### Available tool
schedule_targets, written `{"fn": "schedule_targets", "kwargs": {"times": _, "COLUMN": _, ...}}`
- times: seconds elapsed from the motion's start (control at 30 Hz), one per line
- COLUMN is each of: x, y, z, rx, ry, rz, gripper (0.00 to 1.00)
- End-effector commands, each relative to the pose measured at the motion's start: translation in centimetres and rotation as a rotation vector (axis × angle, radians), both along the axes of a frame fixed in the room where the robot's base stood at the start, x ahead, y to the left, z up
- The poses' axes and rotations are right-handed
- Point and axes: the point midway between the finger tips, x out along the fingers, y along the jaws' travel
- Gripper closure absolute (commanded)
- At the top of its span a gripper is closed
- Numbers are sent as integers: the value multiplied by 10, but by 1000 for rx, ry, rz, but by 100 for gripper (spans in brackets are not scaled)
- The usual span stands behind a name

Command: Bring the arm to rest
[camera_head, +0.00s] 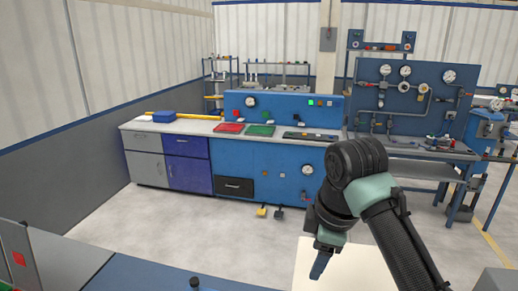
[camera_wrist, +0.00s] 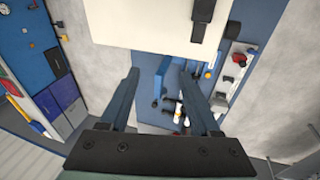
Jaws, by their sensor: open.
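My arm comes in from the lower right of the head view, bent at a dark elbow joint, with its end pointing down. My gripper (camera_head: 320,268) hangs above a pale cream surface. In the wrist view my gripper (camera_wrist: 160,75) has its two blue fingers spread apart with nothing held between them. In the head view only one finger shows clearly. Beyond the fingertips, in the wrist view, are the cream surface (camera_wrist: 135,25) and part of a blue surface with small items.
A long workbench (camera_head: 265,170) with red and green trays stands across the room. A blue panel with gauges (camera_head: 415,95) stands at the right. A blue surface (camera_head: 140,275) lies along the near edge. Open floor (camera_head: 175,215) lies between them.

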Motion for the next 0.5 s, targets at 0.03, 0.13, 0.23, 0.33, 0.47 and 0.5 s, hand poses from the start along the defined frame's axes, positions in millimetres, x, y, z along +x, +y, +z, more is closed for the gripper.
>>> {"fn": "schedule_targets", "kwargs": {"times": 0.03, "x": 19, "y": 37, "z": 5, "rx": 43, "ry": -122, "rz": 5, "gripper": 37}}
{"fn": "schedule_targets", "kwargs": {"times": 0.13, "x": 50, "y": 97, "z": 41, "rx": 166, "ry": -391, "rz": -38, "gripper": 37}}
{"fn": "schedule_targets", "kwargs": {"times": 0.23, "x": 63, "y": 150, "z": 94, "rx": 351, "ry": -666, "rz": -103, "gripper": 37}}
{"fn": "schedule_targets", "kwargs": {"times": 0.33, "x": 51, "y": 182, "z": 158, "rx": 587, "ry": -937, "rz": -186, "gripper": 37}}
{"fn": "schedule_targets", "kwargs": {"times": 0.47, "x": 3, "y": 186, "z": 234, "rx": 915, "ry": -1249, "rz": -297, "gripper": 37}}
{"fn": "schedule_targets", "kwargs": {"times": 0.5, "x": -18, "y": 180, "z": 253, "rx": 1010, "ry": -1336, "rz": -326, "gripper": 37}}
